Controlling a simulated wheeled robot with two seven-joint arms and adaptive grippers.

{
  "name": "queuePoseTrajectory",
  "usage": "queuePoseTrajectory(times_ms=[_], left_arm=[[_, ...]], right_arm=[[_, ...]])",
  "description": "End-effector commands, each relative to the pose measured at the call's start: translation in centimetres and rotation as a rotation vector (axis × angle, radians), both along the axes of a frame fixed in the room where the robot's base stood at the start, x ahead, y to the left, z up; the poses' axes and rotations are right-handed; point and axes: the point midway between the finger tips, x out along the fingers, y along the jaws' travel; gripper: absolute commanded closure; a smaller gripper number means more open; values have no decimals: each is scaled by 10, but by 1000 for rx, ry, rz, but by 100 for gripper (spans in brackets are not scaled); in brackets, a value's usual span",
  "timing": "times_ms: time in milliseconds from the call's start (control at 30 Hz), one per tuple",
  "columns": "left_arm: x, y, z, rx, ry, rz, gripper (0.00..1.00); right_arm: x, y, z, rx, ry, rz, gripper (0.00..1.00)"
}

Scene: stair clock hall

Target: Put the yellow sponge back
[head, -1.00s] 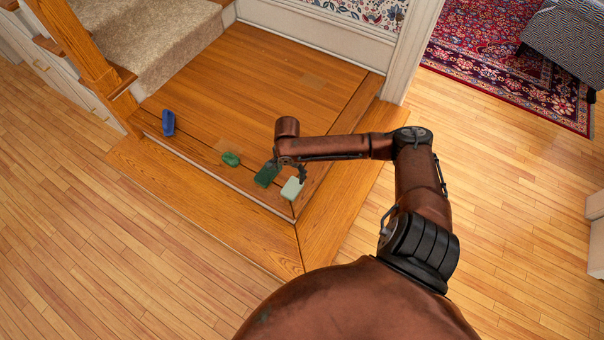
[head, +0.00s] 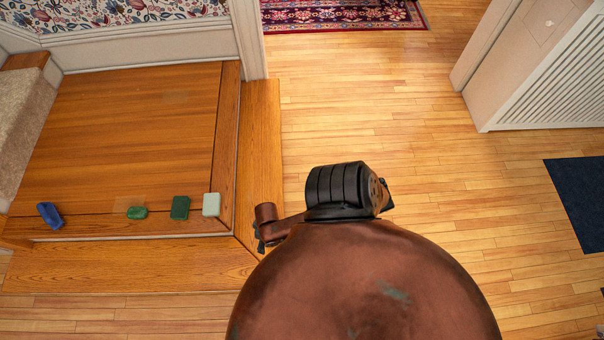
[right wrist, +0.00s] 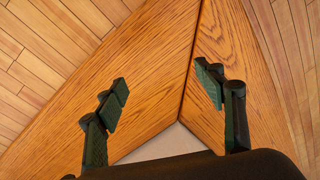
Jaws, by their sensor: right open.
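No yellow sponge shows in either view. On the wooden landing (head: 130,120), along its front edge, a row of small things lies in the head view: a blue piece (head: 49,215), a small green piece (head: 137,213), a dark green block (head: 180,207) and a pale green block (head: 211,204). My right gripper (head: 262,243) is over the step's corner, right of the pale block and partly hidden by my arm. In the right wrist view its fingers (right wrist: 165,88) are apart with nothing between them, above the mitred wood. My left gripper is not in view.
A wooden border step (head: 262,150) runs around the landing. Carpeted stairs (head: 20,120) rise at the left. Open plank floor (head: 400,110) lies to the right, with a white louvred cabinet (head: 550,70), a dark blue mat (head: 582,200) and a red patterned rug (head: 340,14) beyond.

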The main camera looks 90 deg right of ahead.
Motion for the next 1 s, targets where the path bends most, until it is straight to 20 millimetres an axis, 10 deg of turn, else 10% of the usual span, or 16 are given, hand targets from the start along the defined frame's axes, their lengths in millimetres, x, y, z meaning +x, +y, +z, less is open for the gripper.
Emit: queuePoseTrajectory(times_ms=[100, 300, 1000], left_arm=[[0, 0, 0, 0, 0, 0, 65], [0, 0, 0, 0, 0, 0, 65], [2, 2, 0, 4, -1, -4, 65]], right_arm=[[-79, 9, -33, -49, 45, 157, 37], [-154, 18, -53, -97, 98, 350, 37], [-167, 21, -55, -106, 108, 395, 37]])
